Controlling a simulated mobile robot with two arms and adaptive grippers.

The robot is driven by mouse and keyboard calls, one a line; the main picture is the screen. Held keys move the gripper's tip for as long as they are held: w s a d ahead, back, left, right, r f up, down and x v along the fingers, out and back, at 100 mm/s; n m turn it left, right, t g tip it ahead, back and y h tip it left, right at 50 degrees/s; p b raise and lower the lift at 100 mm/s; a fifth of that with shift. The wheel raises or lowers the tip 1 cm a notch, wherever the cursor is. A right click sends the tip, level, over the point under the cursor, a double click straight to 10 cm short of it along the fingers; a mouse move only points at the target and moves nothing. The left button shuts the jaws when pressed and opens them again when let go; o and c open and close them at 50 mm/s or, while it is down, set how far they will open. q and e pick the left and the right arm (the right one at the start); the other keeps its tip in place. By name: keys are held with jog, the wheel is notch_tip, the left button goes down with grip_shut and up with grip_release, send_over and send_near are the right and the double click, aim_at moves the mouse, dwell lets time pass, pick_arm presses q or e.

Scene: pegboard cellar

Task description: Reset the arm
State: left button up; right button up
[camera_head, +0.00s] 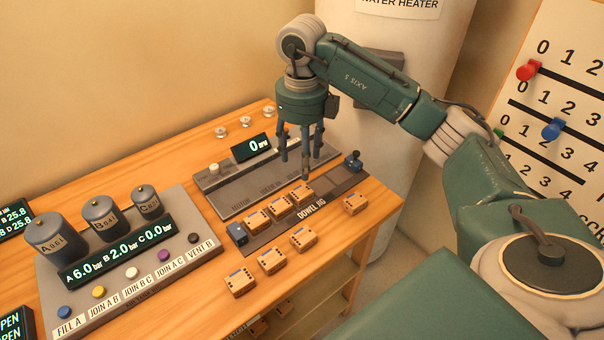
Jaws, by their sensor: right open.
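My right arm (372,80) is green with pale joints and comes in from the right, labelled "AXIS 5". It bends over the back right of the bench. My right gripper (303,158) points down, open and empty, above the grey panel (225,192) with the display reading 0 (254,146). The fingers are apart and appear near the dowel jig (323,203); their exact height above it is hard to tell. My left gripper is not in view.
Several orange blocks (271,261) sit on and before the jig. Three grey tanks (100,219) stand on a panel with coloured buttons at left. A water heater (345,110) stands behind the bench. A number board (560,90) hangs at right.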

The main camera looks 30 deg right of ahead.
jog(key=shift+r, duration=0.6)
